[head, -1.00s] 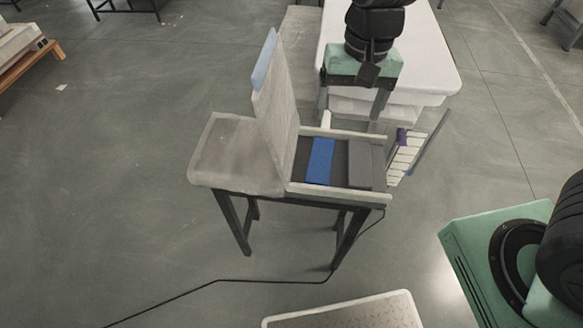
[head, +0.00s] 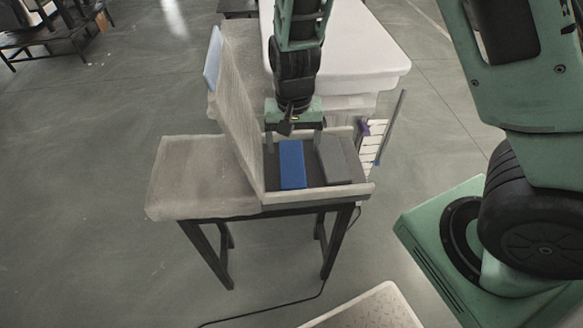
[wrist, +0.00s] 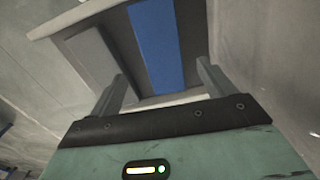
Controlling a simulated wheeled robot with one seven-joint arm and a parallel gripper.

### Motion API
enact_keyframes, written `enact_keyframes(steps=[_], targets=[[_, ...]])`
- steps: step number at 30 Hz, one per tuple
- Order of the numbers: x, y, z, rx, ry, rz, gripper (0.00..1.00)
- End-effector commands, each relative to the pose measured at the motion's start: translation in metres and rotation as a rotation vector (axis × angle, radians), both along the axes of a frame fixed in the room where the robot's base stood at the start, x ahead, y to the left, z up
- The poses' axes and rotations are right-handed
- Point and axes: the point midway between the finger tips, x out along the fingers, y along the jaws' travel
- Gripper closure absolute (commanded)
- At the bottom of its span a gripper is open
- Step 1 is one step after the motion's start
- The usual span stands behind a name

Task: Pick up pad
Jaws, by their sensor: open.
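A flat blue pad (head: 291,165) lies in an open shallow box (head: 320,195) on a small table. It also shows in the wrist view (wrist: 156,45). A grey pad (head: 334,160) lies to its right in the head view, and it shows left of the blue one in the wrist view (wrist: 98,60). My gripper (head: 294,142) is open and empty, over the far end of the blue pad. In the wrist view its fingers (wrist: 160,75) stand on either side of the blue pad's line. I cannot tell the height left between fingertips and pad.
The box's raised lid (head: 238,120) stands at its left, close to my gripper. A bare table top (head: 190,180) lies left of the lid. A white table (head: 350,50) stands behind. A rack of pale slats (head: 371,145) is at the right of the box.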

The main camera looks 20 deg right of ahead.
Motion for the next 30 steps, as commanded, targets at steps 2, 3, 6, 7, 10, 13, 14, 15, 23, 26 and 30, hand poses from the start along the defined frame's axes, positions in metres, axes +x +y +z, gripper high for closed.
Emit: enact_keyframes(steps=[2, 3, 6, 7, 10, 13, 14, 15, 23, 26, 30], targets=[[0.000, 0.000, -0.006, 0.000, -0.001, -0.002, 0.18], [0.000, 0.000, -0.007, 0.001, -0.001, -0.002, 0.18], [0.000, 0.000, -0.012, 0.000, 0.000, -0.001, 0.18], [0.000, 0.001, -0.014, 0.000, 0.000, -0.001, 0.18], [0.000, 0.002, -0.027, -0.001, 0.001, -0.001, 0.18], [0.001, 0.003, -0.043, -0.001, 0.003, -0.001, 0.18], [0.001, 0.003, -0.048, -0.001, 0.001, -0.002, 0.18], [0.001, 0.003, -0.053, -0.001, 0.001, -0.002, 0.18], [0.001, 0.003, -0.059, 0.001, -0.001, -0.001, 0.18], [0.001, 0.003, -0.059, 0.001, -0.001, -0.001, 0.35], [0.001, 0.003, -0.059, 0.000, -0.001, -0.001, 0.70]])
